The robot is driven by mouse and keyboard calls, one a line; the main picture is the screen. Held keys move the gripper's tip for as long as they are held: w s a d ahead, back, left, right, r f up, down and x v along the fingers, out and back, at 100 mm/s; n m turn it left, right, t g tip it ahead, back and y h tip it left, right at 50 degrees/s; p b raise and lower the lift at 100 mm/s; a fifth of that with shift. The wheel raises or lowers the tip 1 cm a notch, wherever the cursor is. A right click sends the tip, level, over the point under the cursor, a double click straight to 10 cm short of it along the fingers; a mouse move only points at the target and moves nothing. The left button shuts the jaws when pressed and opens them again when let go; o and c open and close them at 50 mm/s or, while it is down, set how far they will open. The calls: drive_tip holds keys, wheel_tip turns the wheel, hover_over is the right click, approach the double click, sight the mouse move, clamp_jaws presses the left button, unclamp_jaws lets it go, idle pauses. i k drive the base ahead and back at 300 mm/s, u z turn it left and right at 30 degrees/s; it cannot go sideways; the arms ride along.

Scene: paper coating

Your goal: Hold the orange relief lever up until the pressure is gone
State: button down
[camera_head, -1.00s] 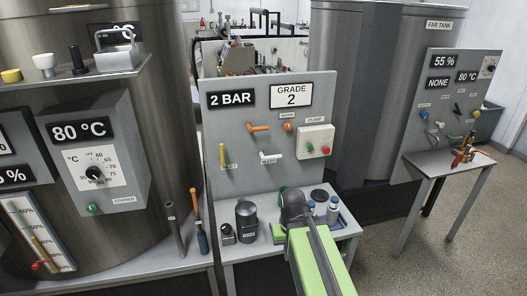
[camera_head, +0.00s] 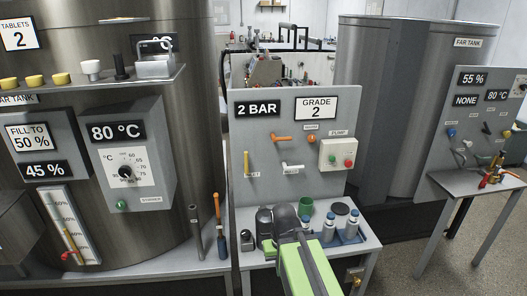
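An orange lever (camera_head: 281,138) sticks out roughly level from the grey panel (camera_head: 330,177), below the "2 BAR" display (camera_head: 257,110). Its label is too small to read. My gripper (camera_head: 287,217) is at the end of my green arm, over the small table in front of the panel. It is lower than the orange lever and apart from it. I see it from behind, so its fingertips are hidden and I cannot tell whether it is open.
A yellow lever (camera_head: 246,163), a white lever (camera_head: 292,167) and a pump box (camera_head: 337,154) share the panel. Bottles (camera_head: 329,227) and a green cup (camera_head: 306,206) stand near my gripper. A large tank with a temperature box (camera_head: 131,153) is at left.

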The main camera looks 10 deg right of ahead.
sight(274, 139)
drive_tip(key=u, duration=1.3)
drive_tip(key=i, duration=0.5)
drive_tip(key=z, duration=0.1)
drive_tip(key=k, duration=0.85)
drive_tip(key=z, duration=0.2)
drive_tip(key=i, duration=0.85)
drive_tip(key=u, duration=0.15)
